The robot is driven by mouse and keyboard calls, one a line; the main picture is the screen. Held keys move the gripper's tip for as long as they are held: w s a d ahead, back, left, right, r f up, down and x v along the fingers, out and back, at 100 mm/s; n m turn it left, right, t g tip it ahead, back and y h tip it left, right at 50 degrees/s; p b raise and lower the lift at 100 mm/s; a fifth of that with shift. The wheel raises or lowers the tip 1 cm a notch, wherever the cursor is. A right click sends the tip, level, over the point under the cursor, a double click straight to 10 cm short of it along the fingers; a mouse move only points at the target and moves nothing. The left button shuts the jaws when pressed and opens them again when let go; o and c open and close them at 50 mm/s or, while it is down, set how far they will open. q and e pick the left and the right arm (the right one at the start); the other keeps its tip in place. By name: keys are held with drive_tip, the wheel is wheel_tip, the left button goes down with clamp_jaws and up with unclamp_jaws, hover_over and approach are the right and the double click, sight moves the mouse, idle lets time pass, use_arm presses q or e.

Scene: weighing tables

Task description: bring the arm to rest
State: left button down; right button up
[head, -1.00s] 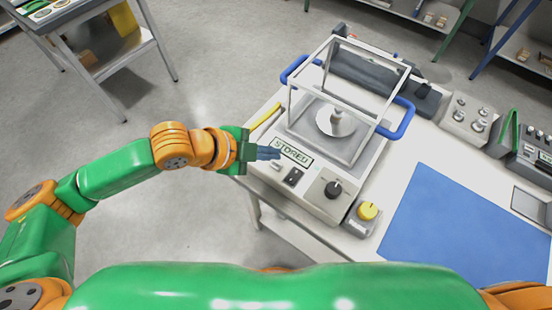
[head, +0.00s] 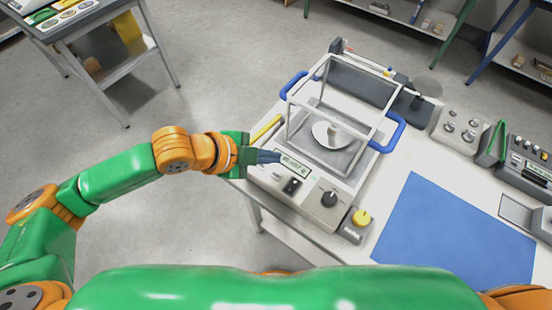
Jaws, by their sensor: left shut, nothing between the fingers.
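My left arm reaches in from the left, and my left gripper (head: 268,157) is shut and empty. Its fingertips are at the front left of the weighing balance (head: 310,192), close to the small display (head: 295,165); I cannot tell whether they touch. The balance has an open frame with blue handles (head: 391,132) around a round pan (head: 327,137). A small metal weight (head: 334,127) appears to stand on the pan. My right gripper is not in view.
The balance stands on a white table (head: 400,165) with a blue mat (head: 450,235), a yellow-knobbed box (head: 357,224), a block of weights (head: 461,127) and a dark device (head: 526,165). Another table (head: 100,40) stands at the upper left. Open floor lies between.

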use_arm(q)
drive_tip(key=s+d+n, duration=0.1)
drive_tip(key=s+f+n, duration=0.1)
drive_tip(key=shift+d+f+n, duration=0.25)
drive_tip(key=shift+d+n, duration=0.15)
drive_tip(key=s+a+f+n+g+y, duration=0.1)
drive_tip(key=s+a+f+n+y, duration=0.3)
drive_tip(key=s+a+f+n, duration=0.35)
drive_tip(key=s+a+f+n+y, duration=0.4)
drive_tip(key=a+n, duration=0.5)
drive_tip(key=a, duration=0.1)
wheel_tip(320, 180, down, 16)
drive_tip(key=s+r+g, duration=0.1)
drive_tip(key=s+a+f+g, duration=0.1)
drive_tip(key=s+a+f, duration=0.1)
drive_tip(key=s+f, duration=0.9)
drive_tip(key=shift+s+f+m+g, duration=0.3)
drive_tip(key=shift+s+f+m, duration=0.1)
drive_tip(key=shift+s, duration=0.6)
